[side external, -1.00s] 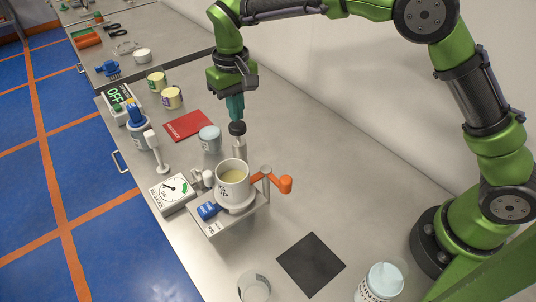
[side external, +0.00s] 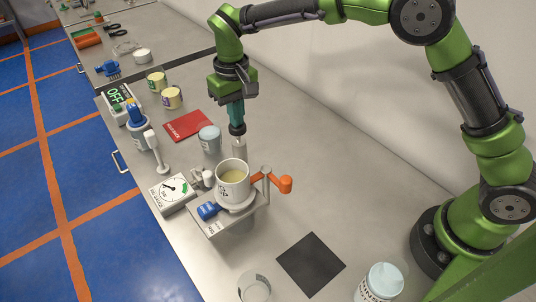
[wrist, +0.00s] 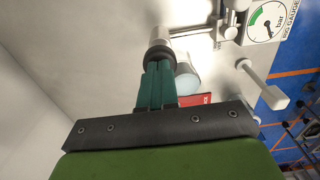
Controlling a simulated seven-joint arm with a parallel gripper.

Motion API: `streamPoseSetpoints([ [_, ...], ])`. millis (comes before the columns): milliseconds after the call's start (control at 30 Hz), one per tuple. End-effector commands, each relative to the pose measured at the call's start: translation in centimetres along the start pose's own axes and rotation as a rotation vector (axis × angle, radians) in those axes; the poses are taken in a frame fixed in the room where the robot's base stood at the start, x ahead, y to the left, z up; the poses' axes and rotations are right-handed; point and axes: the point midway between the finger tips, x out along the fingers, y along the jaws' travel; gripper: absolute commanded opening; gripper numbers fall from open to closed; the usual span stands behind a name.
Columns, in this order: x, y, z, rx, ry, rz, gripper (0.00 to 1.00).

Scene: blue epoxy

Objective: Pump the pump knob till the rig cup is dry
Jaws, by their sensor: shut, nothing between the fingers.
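The black pump knob (side external: 238,130) sits on top of an upright metal cylinder (side external: 239,150) behind the rig. My gripper (side external: 237,122) is shut and empty, pointing down, its teal fingertips touching the knob's top. In the wrist view, the knob (wrist: 158,57) is at the tips of my shut fingers (wrist: 155,82). The rig cup (side external: 233,188) is white and stands upright on the rig's plate. Pale yellow liquid shows inside it. The rig gauge (side external: 173,191) stands to the left, its needle on a white dial with a green band; I cannot read its value.
An orange-handled lever (side external: 285,184) is right of the cup and a blue valve handle (side external: 208,211) at the front. A pale-blue-topped jar (side external: 210,139) stands close left of the pump. A red booklet (side external: 188,125) lies behind. The bench around the black mat (side external: 311,264) is mostly clear.

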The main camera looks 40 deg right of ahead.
Motion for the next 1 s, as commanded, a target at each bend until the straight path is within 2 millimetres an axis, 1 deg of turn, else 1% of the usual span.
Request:
streamPoseSetpoints([
  [567,3.0,0.0,0.1,0.000,-0.003,0.000,0.00],
  [733,2.6,0.0,0.1,0.000,-0.003,0.000,0.00],
  [1000,1.2,0.0,0.1,0.000,-0.003,0.000,0.00],
])
